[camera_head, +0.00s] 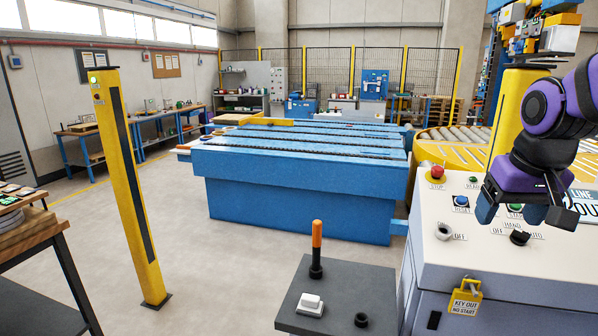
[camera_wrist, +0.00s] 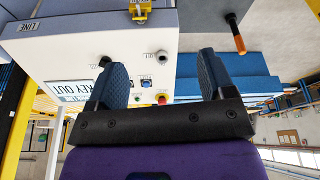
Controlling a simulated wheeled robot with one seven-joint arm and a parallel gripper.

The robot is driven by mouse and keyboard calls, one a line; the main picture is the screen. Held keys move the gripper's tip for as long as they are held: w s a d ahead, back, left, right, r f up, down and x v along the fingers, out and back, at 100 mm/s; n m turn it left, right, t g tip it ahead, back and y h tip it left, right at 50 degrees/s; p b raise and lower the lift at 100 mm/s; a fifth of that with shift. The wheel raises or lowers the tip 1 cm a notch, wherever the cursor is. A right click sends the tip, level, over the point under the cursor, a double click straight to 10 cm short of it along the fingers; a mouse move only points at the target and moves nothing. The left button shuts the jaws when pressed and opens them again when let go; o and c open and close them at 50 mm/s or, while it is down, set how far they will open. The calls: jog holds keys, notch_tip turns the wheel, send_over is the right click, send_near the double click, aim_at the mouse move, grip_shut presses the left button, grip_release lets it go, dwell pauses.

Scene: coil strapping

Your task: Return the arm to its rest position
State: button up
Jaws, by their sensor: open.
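My gripper (camera_head: 524,212) hangs from my purple and black arm at the right of the head view, in front of and above the white control panel (camera_head: 420,262). Its two blue-grey fingers are apart with nothing between them. In the wrist view my gripper (camera_wrist: 160,65) also shows open, with the panel face (camera_wrist: 90,38) beyond the fingers. The panel carries a red stop button (camera_head: 437,173), a blue button (camera_head: 461,201), a green button partly behind my gripper, and a black selector knob (camera_head: 519,238). I cannot tell the exact gap between fingers and panel.
A grey pedestal (camera_head: 345,283) holds an orange-topped lever (camera_head: 316,245) left of the panel. A yellow tag (camera_head: 466,298) hangs on the panel front. A blue strapping table (camera_head: 300,205) stands behind. A yellow post (camera_head: 128,190) stands left, with open floor between.

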jog(key=s+a+r+t, duration=0.1)
jog(key=s, duration=0.5)
jog(key=s+a+r+n+t, duration=0.1)
jog(key=s+a+r, duration=0.1)
jog(key=s, duration=0.4)
jog(key=shift+s+a+y, duration=0.25)
jog(key=shift+s+y, duration=0.05)
jog(key=shift+s, duration=0.05)
dwell(3.6)
